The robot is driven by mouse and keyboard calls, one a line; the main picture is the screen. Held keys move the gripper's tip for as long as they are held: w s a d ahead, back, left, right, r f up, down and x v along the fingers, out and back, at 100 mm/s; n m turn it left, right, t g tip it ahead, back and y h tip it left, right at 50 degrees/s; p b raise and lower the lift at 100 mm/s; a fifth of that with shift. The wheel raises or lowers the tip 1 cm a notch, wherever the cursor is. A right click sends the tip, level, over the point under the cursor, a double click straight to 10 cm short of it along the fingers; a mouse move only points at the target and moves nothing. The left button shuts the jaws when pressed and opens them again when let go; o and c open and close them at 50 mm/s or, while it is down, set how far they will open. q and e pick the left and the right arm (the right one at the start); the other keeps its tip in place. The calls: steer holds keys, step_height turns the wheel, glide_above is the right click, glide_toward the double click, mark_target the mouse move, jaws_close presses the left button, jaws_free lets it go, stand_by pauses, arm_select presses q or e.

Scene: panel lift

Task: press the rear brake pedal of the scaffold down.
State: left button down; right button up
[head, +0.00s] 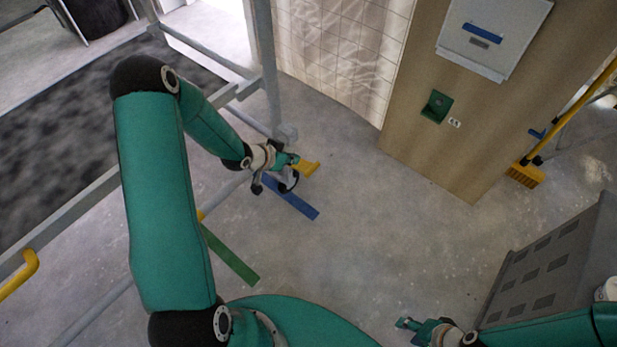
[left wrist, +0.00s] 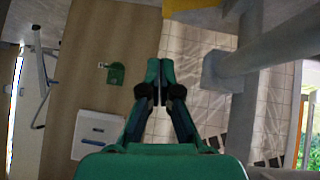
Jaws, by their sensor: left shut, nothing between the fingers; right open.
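The scaffold (head: 272,75) is a grey tube frame on the left of the head view. A yellow brake pedal (head: 309,168) sits low by its far post, just beyond my left gripper (head: 293,160). A yellow piece (left wrist: 192,4) also shows at the top edge of the left wrist view, beside a grey tube. My left gripper (left wrist: 153,68) is shut and empty, its fingertips together. It appears very near the pedal; I cannot tell whether they touch. My right gripper (head: 408,328) is open and empty at the bottom of the head view, away from the scaffold.
A blue strip (head: 292,199) and a green strip (head: 230,256) lie on the floor. A wooden wall with a white panel (head: 492,38) and a green fitting (head: 437,106) stands beyond. A grey cabinet (head: 550,265) is at right, a yellow broom (head: 525,175) behind it. The middle floor is clear.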

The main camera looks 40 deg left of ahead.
arm_select(q)
steer(key=shift+w+a+f, duration=0.1)
steer(key=shift+a, duration=0.5)
arm_select(e)
steer(key=shift+f, duration=0.3)
arm_select(q)
steer(key=shift+f, duration=0.1)
steer(key=b, duration=0.3)
glide_above(314, 165)
steer(key=s, duration=0.3)
steer(key=f, duration=0.4)
steer(key=a+f, duration=0.1)
steer(key=f, duration=0.1)
steer(key=shift+s+f, duration=0.1)
steer(key=shift+f, duration=0.25)
steer(key=f, duration=0.2)
steer(key=shift+w+d+f+b, duration=0.2)
steer(key=shift+f+b, duration=0.1)
steer(key=shift+b, duration=0.05)
steer(key=shift+f, duration=0.75)
arm_select(e)
step_height(314, 165, down, 4)
steer(key=shift+f, duration=0.1)
